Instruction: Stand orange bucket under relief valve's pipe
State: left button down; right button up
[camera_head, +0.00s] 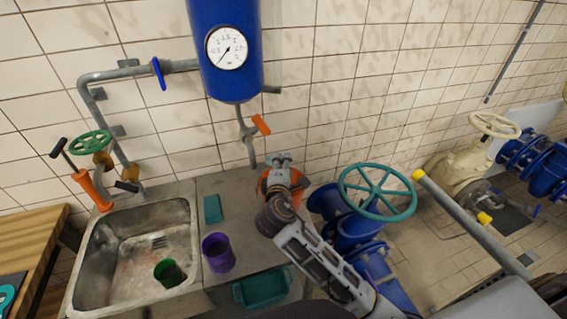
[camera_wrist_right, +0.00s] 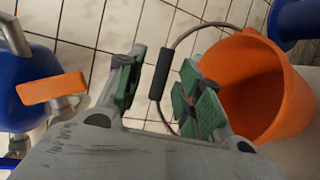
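The orange bucket (camera_head: 264,184) is on the grey counter by the wall, partly hidden by my right gripper (camera_head: 282,160). In the right wrist view the bucket (camera_wrist_right: 268,85) is to the right, its mouth visible. Its wire handle has a dark grip (camera_wrist_right: 161,73) that appears between the fingers of my right gripper (camera_wrist_right: 160,92). The fingers are apart and not closed on it. The relief valve's orange lever (camera_head: 260,124) is under the blue tank (camera_head: 226,78); its grey pipe (camera_head: 251,153) comes down just left of the bucket. My left gripper is not in view.
A purple cup (camera_head: 217,253), a teal block (camera_head: 212,208) and a teal tray (camera_head: 262,289) are near the counter's left and front. A metal sink (camera_head: 95,245) holds a green cup (camera_head: 168,272). A blue valve with a teal handwheel (camera_head: 402,177) stands close right of the bucket.

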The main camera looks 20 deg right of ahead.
jog(key=b+v, duration=0.1)
jog(key=v, duration=0.8)
